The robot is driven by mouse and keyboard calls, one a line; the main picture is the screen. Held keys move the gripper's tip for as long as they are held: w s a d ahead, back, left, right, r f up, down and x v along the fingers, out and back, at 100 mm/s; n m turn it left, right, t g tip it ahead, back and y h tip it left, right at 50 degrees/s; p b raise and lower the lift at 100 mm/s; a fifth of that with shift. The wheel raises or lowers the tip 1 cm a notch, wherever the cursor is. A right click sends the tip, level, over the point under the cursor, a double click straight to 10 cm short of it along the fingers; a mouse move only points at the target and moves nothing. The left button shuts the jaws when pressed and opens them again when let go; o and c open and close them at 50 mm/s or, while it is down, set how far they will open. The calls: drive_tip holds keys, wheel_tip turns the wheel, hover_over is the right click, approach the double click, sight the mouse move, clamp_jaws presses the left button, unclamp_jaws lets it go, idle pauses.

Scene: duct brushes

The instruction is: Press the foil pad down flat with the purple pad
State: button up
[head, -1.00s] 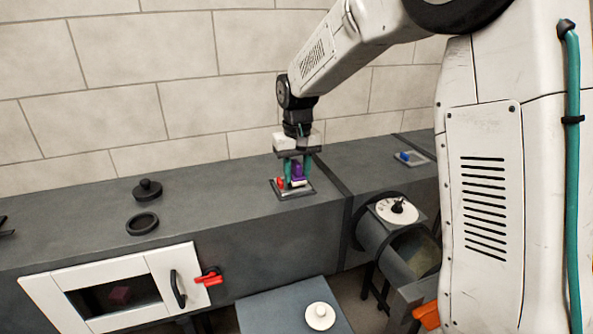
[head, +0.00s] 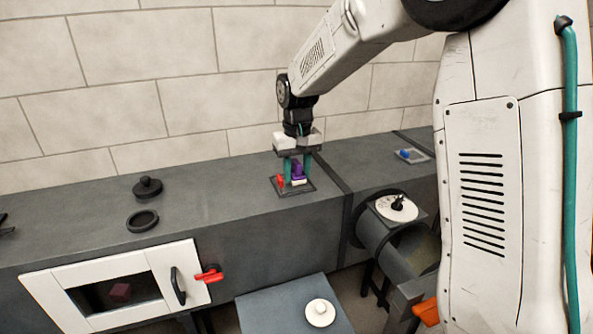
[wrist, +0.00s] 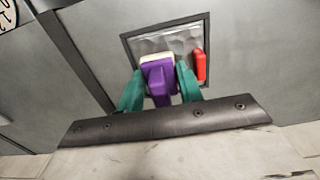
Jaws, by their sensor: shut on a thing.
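The purple pad (wrist: 158,76), a purple block with a pale face, is between the green fingers of my gripper (wrist: 160,90), which is shut on it. It also shows in the head view (head: 298,170), low over the foil pad. The foil pad (wrist: 150,45) is a shiny, crinkled silver sheet in a dark square frame on the counter. The purple pad covers part of the foil; I cannot tell whether its pale face touches it. A red piece (wrist: 198,66) lies at the side of the frame, beside my gripper, and also shows in the head view (head: 280,181).
The grey counter (head: 90,220) carries a black knobbed lid (head: 147,187) and a black ring (head: 142,222) to the left. A tray with a blue piece (head: 405,154) is at the right. Below are a white-framed door (head: 190,275) and a low table with a white disc (head: 320,313).

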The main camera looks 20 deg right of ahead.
drive_tip(key=shift+r, duration=3.5)
